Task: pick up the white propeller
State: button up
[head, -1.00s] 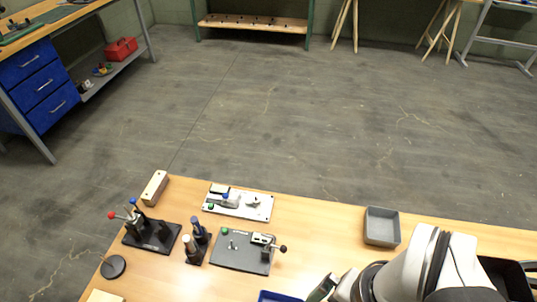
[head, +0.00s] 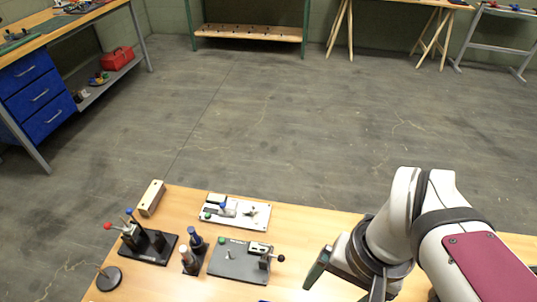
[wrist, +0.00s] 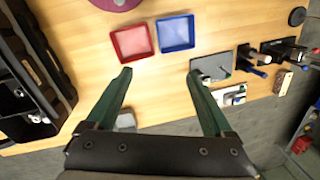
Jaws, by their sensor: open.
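My gripper (wrist: 158,75) is open and empty, its two green fingers spread above the wooden table. In the head view my gripper (head: 318,268) shows only partly, low at the right of the table. I cannot make out a white propeller for certain in any view. Small white pieces (wrist: 18,92) lie in a black crate (wrist: 62,82) at the left of the wrist view, but their shape is too small to tell.
A red tray (wrist: 132,42) and a blue tray (wrist: 176,33) lie beyond my fingertips. A grey bin (wrist: 126,120) is partly behind the left finger. A dark fixture plate (head: 238,262), a white fixture plate (head: 250,213) and a black tool stand (head: 150,247) occupy the table's left.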

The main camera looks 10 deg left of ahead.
jog(key=w+a+r+n, duration=0.2)
jog(key=w+a+n, duration=0.15)
jog(key=w, duration=0.45)
jog(key=n+h, duration=0.2)
jog(key=n, duration=1)
send_over(256, 207)
notch_tip(256, 207, down, 10)
notch_tip(256, 207, down, 14)
jog(key=shift+w+f, duration=0.1)
jog(key=shift+f, duration=0.1)
grip_shut()
notch_tip(256, 207, up, 5)
jog(key=shift+f, duration=0.2)
jog(key=d+r, duration=0.6)
jog(key=d, duration=0.5)
jog(key=shift+s+d+r, duration=0.25)
jog(key=shift+s+d, duration=0.05)
jog(key=shift+s, duration=0.1)
